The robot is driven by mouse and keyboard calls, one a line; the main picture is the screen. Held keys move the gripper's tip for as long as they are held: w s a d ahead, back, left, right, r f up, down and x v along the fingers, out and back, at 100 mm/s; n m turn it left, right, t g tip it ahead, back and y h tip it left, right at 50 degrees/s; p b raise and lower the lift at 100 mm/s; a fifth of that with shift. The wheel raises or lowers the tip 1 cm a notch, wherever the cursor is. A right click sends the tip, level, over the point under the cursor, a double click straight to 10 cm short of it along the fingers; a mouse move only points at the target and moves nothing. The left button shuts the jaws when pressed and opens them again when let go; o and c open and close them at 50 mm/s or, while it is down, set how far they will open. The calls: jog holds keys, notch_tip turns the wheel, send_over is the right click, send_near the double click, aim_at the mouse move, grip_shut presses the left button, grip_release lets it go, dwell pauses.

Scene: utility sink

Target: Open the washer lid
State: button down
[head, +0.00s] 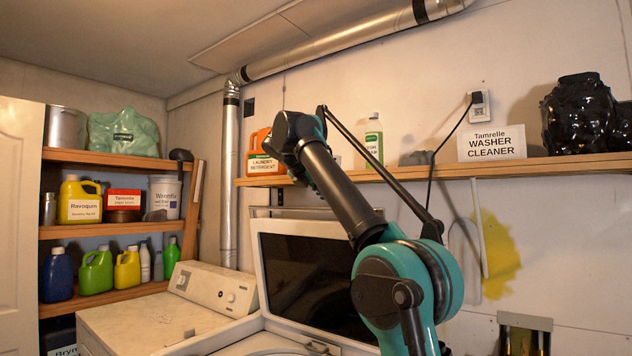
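The washer lid (308,283), a white frame around a dark panel, stands raised and nearly upright at the back of the washer. Part of the washer's white top and rounded opening rim (262,345) shows at the bottom edge. My arm crosses in front of the lid's right side and hides part of it. My gripper (292,150) is up at shelf height, above the lid and apart from it in the picture. Its fingers are too unclear to tell whether they are open or shut.
A white machine with a control panel (214,287) stands at left. A wall shelf (500,168) behind my arm holds a detergent jug (262,163), a green bottle (373,138), a washer cleaner sign (491,144) and a black bag (582,115). Shelves of bottles stand far left.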

jog(key=s+a+r, duration=0.3)
jog(key=s+r, duration=0.1)
jog(key=r, duration=0.1)
dwell(0.3)
